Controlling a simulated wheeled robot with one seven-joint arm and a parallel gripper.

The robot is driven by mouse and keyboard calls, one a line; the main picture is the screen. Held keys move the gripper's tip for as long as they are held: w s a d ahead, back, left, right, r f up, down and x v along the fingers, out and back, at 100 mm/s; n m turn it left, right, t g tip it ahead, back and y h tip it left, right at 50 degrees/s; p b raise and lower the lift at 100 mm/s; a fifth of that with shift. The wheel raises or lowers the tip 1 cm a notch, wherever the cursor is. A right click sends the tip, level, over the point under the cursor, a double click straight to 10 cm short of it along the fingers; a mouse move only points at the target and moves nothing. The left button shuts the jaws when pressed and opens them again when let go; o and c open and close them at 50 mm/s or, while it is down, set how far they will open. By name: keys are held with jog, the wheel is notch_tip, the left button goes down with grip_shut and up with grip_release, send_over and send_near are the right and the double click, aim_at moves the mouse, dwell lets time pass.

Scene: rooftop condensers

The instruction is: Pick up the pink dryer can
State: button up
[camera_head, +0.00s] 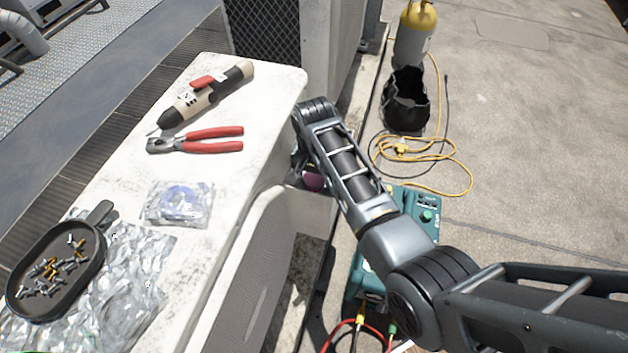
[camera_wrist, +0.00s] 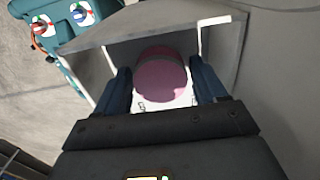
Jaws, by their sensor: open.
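The pink dryer can (camera_wrist: 160,78) shows in the wrist view as a rounded pink body with a white, lettered part nearer the gripper. My gripper (camera_wrist: 162,68) is open, with one dark blue finger on each side of the can. I cannot tell whether the fingers touch it. In the head view only a small pink patch of the can (camera_head: 313,182) shows, low beside the white condenser. My arm hides the rest of it there, and most of my gripper too.
A teal machine (camera_head: 425,215), yellow hose (camera_head: 440,185), black bag (camera_head: 405,100) and cylinder (camera_head: 413,40) stand right.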

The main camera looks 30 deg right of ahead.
jog(key=shift+c, duration=0.3)
jog(key=c, duration=0.7)
jog(key=shift+c, duration=0.4)
jog(key=shift+r, duration=0.1)
